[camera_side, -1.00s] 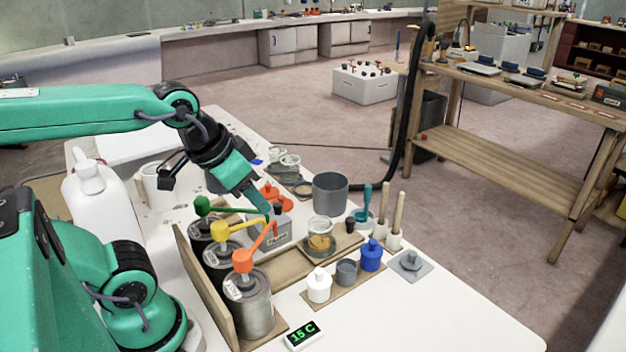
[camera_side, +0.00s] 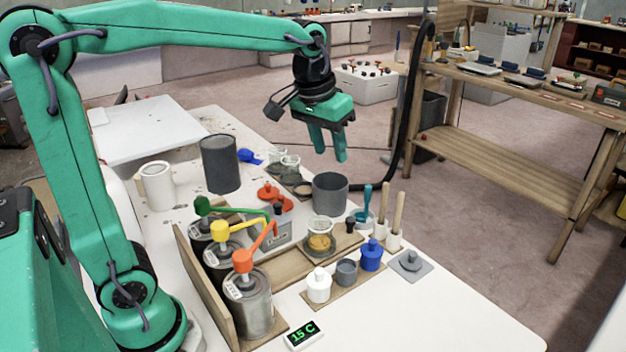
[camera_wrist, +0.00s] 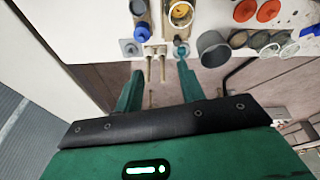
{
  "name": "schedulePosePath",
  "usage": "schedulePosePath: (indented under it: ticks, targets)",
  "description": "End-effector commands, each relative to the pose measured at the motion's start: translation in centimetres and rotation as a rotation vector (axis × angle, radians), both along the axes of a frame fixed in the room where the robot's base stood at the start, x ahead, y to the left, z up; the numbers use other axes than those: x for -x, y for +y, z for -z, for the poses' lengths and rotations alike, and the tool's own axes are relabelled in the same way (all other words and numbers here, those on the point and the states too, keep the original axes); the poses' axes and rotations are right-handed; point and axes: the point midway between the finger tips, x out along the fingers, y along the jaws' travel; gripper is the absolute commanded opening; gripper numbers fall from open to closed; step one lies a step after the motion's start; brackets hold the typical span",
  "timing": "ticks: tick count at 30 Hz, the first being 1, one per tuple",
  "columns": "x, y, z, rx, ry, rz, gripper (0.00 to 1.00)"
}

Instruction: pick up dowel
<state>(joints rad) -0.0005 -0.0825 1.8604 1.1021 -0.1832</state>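Two pale wooden dowels stand upright in small white holders at the right of the white table, one dowel (camera_side: 384,203) slightly behind the other dowel (camera_side: 398,214). The wrist view shows the two dowels (camera_wrist: 149,68) side by side, between and beyond my fingers. My gripper (camera_side: 330,155) hangs above the table's far side, fingers pointing down, higher than the dowels and to their left in the side view. In the wrist view my gripper (camera_wrist: 160,72) is open, with nothing between its fingers.
A teal-handled tool (camera_side: 366,200) stands in a cup beside the dowels. A grey pot (camera_side: 330,193), a blue bottle (camera_side: 371,256) and a grey plate with a knob (camera_side: 410,264) are close by. Pump-topped tins (camera_side: 248,300) stand at the left. A black hose (camera_side: 408,110) rises behind.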

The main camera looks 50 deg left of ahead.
Motion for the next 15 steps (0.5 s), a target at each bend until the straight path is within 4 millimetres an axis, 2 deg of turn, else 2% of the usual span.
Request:
schedulePosePath:
  ticks: [3, 15]
  targets:
    - [-2.6, 0.0, 0.6, 0.006, 0.034, -0.024, 0.39]
    - [-10.2, 0.0, 3.8, 0.020, 0.136, -0.104, 0.39]
